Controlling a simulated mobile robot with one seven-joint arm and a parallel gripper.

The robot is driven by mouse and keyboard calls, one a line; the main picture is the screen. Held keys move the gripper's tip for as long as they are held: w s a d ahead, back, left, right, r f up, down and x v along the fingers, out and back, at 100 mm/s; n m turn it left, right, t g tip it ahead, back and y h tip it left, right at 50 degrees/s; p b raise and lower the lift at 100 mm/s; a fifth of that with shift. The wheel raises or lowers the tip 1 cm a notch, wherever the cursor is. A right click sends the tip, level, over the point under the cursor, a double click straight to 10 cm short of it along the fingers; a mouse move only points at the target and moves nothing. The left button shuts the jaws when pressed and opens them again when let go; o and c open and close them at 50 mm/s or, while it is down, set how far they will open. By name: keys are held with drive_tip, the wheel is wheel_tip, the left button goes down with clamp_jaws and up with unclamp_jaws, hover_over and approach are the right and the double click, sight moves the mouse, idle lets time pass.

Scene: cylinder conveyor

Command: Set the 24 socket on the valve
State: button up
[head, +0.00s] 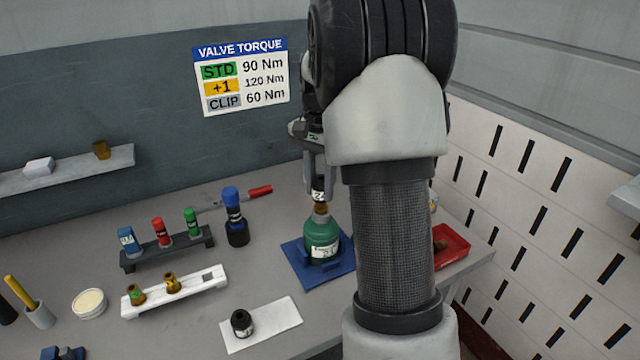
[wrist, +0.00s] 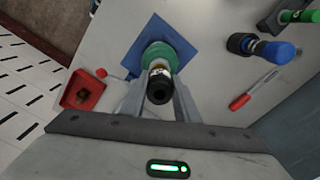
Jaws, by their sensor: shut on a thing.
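A green cylinder (head: 322,238) with a white label stands upright on a blue square mat (head: 293,254). Its brass valve (head: 320,209) is on top. My gripper (head: 319,188) is directly above it, shut on a dark socket with a pale label band (head: 318,195). The socket's lower end is at the valve top; I cannot tell whether it is seated or just above. In the wrist view the socket (wrist: 160,88) is between my two fingers and covers the valve, with the green cylinder (wrist: 172,56) behind. The socket's number is too small to read.
Another dark socket (head: 241,322) stands on a white cloth (head: 275,322). A white rack (head: 200,292) holds brass fittings. A dark rack (head: 186,249) holds coloured tools. A blue-topped tool (head: 235,215), a red marker (head: 259,191) and a red tray (head: 453,243) are nearby.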

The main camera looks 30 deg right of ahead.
drive_tip(key=shift+f+b, duration=0.65)
drive_tip(key=shift+f, duration=0.55)
drive_tip(key=o, duration=1.2)
drive_tip(key=shift+r+p, duration=2.6)
drive_tip(key=shift+r, duration=0.4)
